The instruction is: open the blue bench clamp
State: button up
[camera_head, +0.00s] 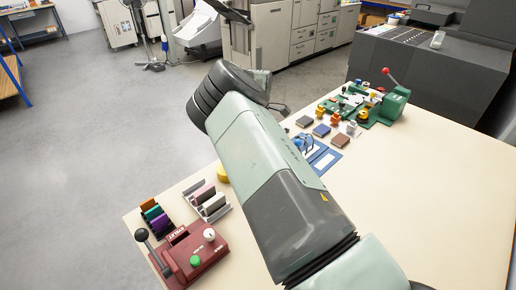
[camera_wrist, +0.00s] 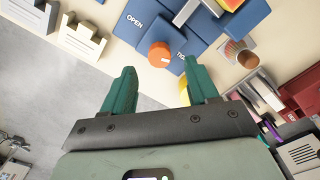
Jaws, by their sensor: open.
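The blue bench clamp (camera_wrist: 190,30) fills the upper middle of the wrist view. It bears the words OPEN and what looks like TIGHT, with an orange knob (camera_wrist: 158,54) between them. The knob's pointer mark faces right, toward the TIGHT side. My gripper (camera_wrist: 159,72) is open, with its two green fingers apart and nothing between them. In the picture the knob lies just beyond the gap between the fingertips; I cannot tell the distance. In the head view blue parts (camera_head: 304,143) show beside my arm, which hides the rest and my gripper.
A maroon press (camera_head: 195,255) with a lever stands at the front left of the cream table (camera_head: 440,190). Coloured blocks (camera_head: 155,215) lie behind it. A green machine (camera_head: 385,105) with a red-knobbed lever stands at the back right. The table's right side is clear.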

jog(key=shift+f, duration=2.4)
jog(key=c, duration=1)
jog(key=shift+c, duration=0.2)
